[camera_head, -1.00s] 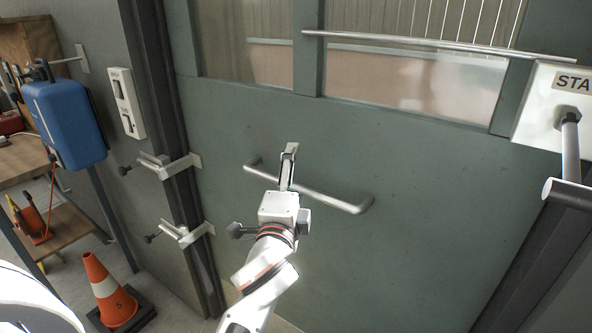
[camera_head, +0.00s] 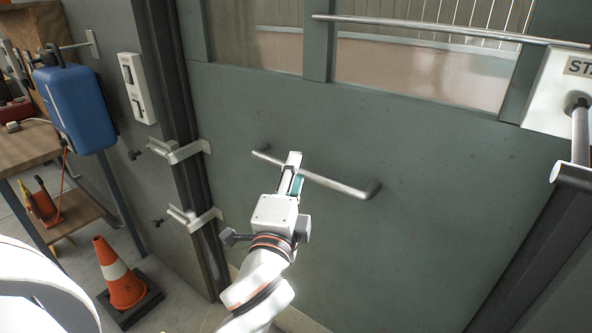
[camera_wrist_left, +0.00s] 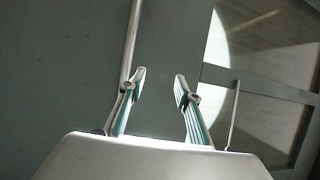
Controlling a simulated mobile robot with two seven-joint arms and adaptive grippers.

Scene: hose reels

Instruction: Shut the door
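The door is a grey-green panel (camera_head: 430,170) with glass panes in its upper part. It fills the middle and right of the head view, and I cannot tell whether it stands ajar. A horizontal metal handle (camera_head: 340,186) crosses its lower half. My left gripper (camera_head: 291,172) is at the left half of this handle, its fingers overlapping the bar in the picture. In the left wrist view my left gripper (camera_wrist_left: 160,88) has its fingers apart, with nothing between the tips. A metal bar (camera_wrist_left: 132,40) runs behind the left finger; contact is unclear. My right gripper is out of view.
Two metal brackets (camera_head: 180,152) (camera_head: 190,219) with dark knobs stick out at the frame left of the door. A long rail (camera_head: 430,30) crosses the glass. An orange cone (camera_head: 122,284), a blue case (camera_head: 75,110) and a wooden bench (camera_head: 22,150) stand at the left.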

